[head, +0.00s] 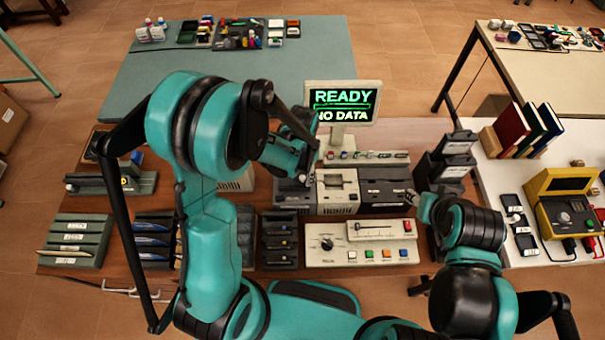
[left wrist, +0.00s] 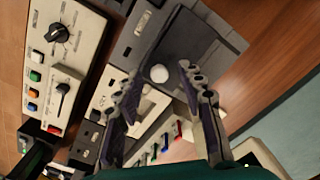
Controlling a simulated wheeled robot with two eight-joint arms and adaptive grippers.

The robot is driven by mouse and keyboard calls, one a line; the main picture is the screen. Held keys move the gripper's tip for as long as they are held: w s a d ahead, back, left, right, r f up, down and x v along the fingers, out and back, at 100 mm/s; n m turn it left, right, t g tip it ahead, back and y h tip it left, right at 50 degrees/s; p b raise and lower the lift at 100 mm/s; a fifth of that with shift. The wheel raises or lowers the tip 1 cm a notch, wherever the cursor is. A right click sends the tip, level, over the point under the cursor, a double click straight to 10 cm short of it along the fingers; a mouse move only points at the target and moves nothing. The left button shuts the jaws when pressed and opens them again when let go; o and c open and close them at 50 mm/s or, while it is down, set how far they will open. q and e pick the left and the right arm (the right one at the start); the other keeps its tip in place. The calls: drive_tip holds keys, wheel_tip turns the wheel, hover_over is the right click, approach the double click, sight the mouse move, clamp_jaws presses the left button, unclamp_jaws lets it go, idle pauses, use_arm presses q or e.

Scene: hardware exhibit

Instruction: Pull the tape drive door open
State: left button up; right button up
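The tape drive appears to be the dark grey unit (head: 294,196) at the left of the middle row on the wooden table. In the left wrist view, its dark door panel (left wrist: 190,50) carries a round white knob (left wrist: 159,74). The panel looks shut. My left gripper (left wrist: 160,71) is open, with its fingertips on either side of the knob and visible gaps to it. In the head view my left gripper (head: 308,178) hangs over the unit and hides part of it. My right gripper (head: 418,198) is at the right of the row; its fingers are too small to read.
A beige unit (head: 338,190) and another dark unit (head: 385,188) adjoin on the right. A control panel (head: 362,243) with knob and coloured buttons lies in front. A monitor (head: 343,101) reading "READY NO DATA" stands behind. Dark stacked boxes (head: 447,160) stand at the right.

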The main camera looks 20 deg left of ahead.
use_arm(q)
drive_tip(key=shift+f, duration=0.1)
clamp_jaws()
drive_tip(key=w, duration=0.2)
drive_tip(key=w+a+b, duration=0.1)
drive_tip(key=w, duration=0.2)
drive_tip(key=shift+a, duration=0.2)
drive_tip(key=shift+w, duration=0.1)
unclamp_jaws()
